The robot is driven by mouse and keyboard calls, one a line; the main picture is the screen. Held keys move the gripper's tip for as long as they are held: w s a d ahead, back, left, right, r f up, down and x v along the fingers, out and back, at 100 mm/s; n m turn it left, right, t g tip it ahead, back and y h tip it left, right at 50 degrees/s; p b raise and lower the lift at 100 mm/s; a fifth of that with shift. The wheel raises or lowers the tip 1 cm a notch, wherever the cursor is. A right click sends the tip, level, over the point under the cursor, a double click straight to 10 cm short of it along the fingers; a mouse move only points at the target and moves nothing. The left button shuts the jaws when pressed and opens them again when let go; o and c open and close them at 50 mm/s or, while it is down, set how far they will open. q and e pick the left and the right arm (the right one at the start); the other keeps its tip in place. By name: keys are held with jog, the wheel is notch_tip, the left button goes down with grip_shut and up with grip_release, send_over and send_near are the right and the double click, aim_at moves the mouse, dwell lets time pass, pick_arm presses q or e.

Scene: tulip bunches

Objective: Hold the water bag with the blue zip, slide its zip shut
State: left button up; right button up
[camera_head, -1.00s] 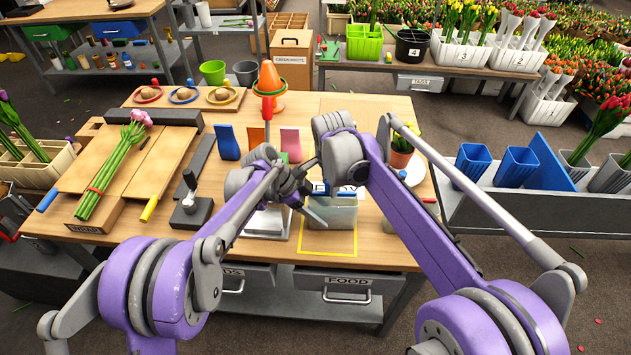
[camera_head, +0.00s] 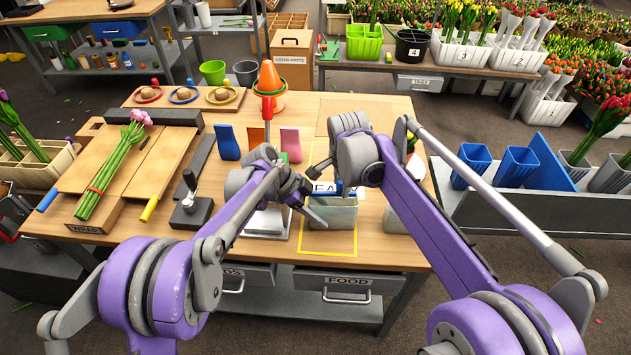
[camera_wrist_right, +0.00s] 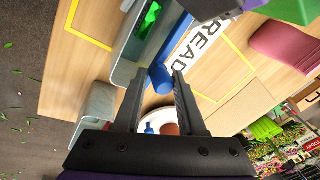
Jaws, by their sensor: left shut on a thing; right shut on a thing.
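The water bag (camera_head: 335,216) is a grey, translucent pouch standing upright in the yellow outline at the table's front. It also shows in the right wrist view (camera_wrist_right: 128,48), with a blue strip along its top. My left gripper (camera_head: 310,207) is shut on the bag's left side; its exact contact is partly hidden. My right gripper (camera_head: 343,188) is at the bag's top edge, towards its right end. In the right wrist view its fingers (camera_wrist_right: 160,80) are shut about the blue zip slider (camera_wrist_right: 158,77). How much of the zip is closed cannot be made out.
A READY sign (camera_wrist_right: 203,42) lies behind the bag. Another greyish container (camera_wrist_right: 98,103) stands near the bag's right end. Blue (camera_head: 227,142), orange and pink (camera_head: 291,143) upright pieces stand behind left. A black-handled tool (camera_head: 190,190) and tulips (camera_head: 105,175) are further left.

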jog(key=shift+d, duration=1.05)
jog(key=o, duration=0.8)
jog(key=shift+o, duration=0.2)
pick_arm(q)
jog(key=o, duration=1.2)
jog(key=shift+o, duration=0.2)
pick_arm(e)
jog(key=w+v, duration=0.1)
jog(key=v, duration=0.5)
jog(key=shift+w+r, duration=0.25)
jog(key=shift+r, duration=0.35)
